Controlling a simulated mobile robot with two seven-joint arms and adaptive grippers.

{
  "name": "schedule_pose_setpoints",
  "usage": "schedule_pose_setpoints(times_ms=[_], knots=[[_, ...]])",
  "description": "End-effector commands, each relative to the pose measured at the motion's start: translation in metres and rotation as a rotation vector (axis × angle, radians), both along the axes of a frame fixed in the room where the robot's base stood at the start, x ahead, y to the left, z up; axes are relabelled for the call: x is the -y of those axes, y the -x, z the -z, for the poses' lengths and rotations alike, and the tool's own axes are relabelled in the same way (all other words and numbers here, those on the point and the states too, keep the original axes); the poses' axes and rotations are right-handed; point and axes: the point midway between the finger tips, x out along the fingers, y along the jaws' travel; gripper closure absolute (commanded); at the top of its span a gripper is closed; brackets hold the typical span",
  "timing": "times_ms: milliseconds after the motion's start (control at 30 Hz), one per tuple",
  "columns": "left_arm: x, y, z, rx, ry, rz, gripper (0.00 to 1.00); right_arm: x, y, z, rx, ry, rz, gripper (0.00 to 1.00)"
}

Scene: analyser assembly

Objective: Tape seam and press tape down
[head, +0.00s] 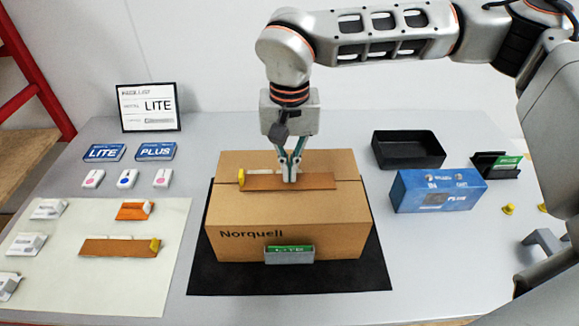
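A closed brown carton (230,215) marked "Norquell" stands on a black mat (290,280), with a seam line across its top. A brown tape strip (318,182) with a yellow end tab (241,178) and a pale raised part along its back is at the seam, on or just above the carton top. My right gripper (290,174) points straight down at the strip's middle. Its fingertips are close together on the strip's raised part and seem to grip it; contact with the carton is hard to judge. My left gripper is not in view.
A similar tape strip (108,248) and several small parts lie on a pale sheet (140,297) at left. A label holder (289,256) is on the carton's front. A black tray (408,145) and blue PLUS box (410,196) stand at right. A framed sign (148,107) stands behind.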

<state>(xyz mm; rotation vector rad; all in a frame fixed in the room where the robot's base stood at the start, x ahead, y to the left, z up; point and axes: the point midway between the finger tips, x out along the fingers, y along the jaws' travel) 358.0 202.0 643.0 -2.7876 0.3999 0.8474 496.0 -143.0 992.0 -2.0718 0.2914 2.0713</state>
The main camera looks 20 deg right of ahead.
Motion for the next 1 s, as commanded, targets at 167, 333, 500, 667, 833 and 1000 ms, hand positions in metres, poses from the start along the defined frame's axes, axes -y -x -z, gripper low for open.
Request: schedule_pose_setpoints(times_ms=[167,333,500,667,833,1000], knots=[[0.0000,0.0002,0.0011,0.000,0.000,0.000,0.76,0.0002,0.0001,0.0025,0.000,0.000,0.000,1.00],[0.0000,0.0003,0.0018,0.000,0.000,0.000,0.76,0.0002,0.0001,0.0043,0.000,0.000,0.000,1.00],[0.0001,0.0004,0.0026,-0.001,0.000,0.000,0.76,0.0002,0.0001,0.0061,0.000,0.000,0.000,1.00],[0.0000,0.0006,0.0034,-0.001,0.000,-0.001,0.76,0.0002,0.0001,0.0079,0.000,0.000,0.000,1.00],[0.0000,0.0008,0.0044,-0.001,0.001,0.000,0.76,0.0002,0.0001,0.0097,-0.001,0.000,0.001,1.00],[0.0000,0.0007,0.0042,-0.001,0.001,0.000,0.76,0.0002,0.0001,0.0095,0.000,0.000,0.001,1.00]])
